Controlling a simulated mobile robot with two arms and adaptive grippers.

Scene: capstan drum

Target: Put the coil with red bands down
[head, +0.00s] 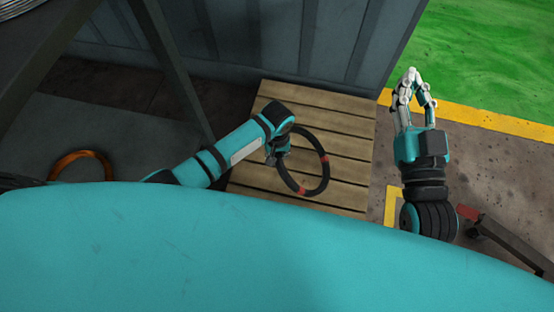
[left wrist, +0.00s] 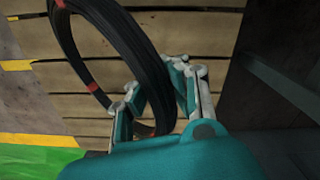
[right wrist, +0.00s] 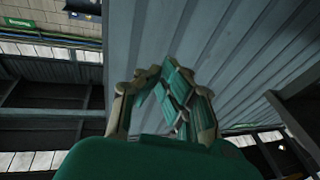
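The coil with red bands (head: 327,174) is a black ring with a few red bands. It hangs tilted over a slatted wooden pallet (head: 345,145). My left gripper (head: 279,154) is at the coil's left side. In the left wrist view the coil (left wrist: 108,50) passes between the fingers of my left gripper (left wrist: 158,92), which are shut on it. The pallet's boards (left wrist: 205,45) show behind it. Whether the coil's low edge touches the boards I cannot tell. My right gripper (head: 412,76) is empty, with its fingertips together, right of the pallet; it also shows in the right wrist view (right wrist: 170,78).
A grey corrugated wall (head: 330,40) stands right behind the pallet. A dark frame post (head: 175,65) rises to its left. An orange coil (head: 82,155) lies at the far left. A red and dark metal leg (head: 505,237) is at the lower right. Floor with yellow lines is open on the right.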

